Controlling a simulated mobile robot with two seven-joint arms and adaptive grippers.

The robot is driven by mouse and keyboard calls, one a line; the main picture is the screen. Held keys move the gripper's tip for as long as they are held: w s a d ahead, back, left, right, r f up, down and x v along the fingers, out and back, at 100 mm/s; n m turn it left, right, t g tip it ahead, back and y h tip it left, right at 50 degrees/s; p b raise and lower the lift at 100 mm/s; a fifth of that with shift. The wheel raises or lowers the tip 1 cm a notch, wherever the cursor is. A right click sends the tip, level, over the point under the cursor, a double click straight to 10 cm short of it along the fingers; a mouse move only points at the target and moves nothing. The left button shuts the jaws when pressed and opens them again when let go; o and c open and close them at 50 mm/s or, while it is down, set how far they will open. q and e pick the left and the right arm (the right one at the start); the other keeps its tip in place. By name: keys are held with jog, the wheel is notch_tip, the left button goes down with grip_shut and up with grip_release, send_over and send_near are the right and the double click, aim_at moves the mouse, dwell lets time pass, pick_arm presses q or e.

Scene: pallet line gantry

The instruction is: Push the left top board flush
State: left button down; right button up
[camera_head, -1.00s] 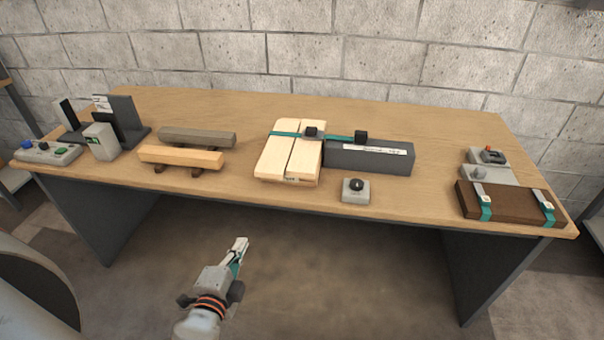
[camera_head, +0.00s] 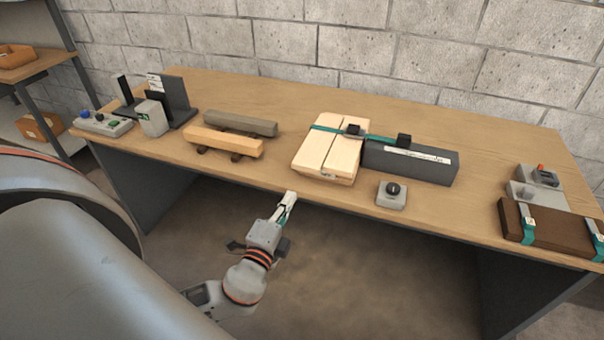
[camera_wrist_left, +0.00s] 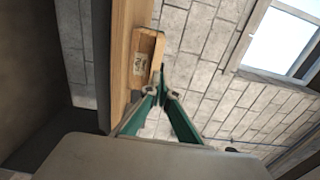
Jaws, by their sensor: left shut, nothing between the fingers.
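The left top board (camera_head: 315,148) is a pale plank lying on the bench, side by side with the right top board (camera_head: 345,152). A thin seam separates them, and a teal strap crosses both near the back. Whether their ends are level is too small to tell. My left gripper (camera_head: 289,197) is shut and empty, at the bench's front edge, short of the boards and apart from them. My right gripper is not in view.
A dark grey block (camera_head: 412,162) adjoins the boards on the right. A knob box (camera_head: 391,195) sits near the front edge. Timber beams (camera_head: 223,142) lie on the left, and a strapped brown board (camera_head: 560,230) on the right. Bare bench top (camera_head: 280,170) lies left of the boards.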

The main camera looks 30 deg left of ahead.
aim_at(306, 168)
pick_arm(q)
jog(key=p+x, duration=0.1)
jog(key=x, duration=0.9)
jog(key=shift+w+a, duration=0.1)
jog(key=shift+w, duration=0.1)
jog(key=b+x, duration=0.2)
jog(key=x, duration=0.3)
jog(key=shift+w+a+f, duration=0.1)
jog(key=shift+w+a, duration=0.05)
jog(key=shift+w, duration=0.25)
jog(key=shift+s, duration=0.1)
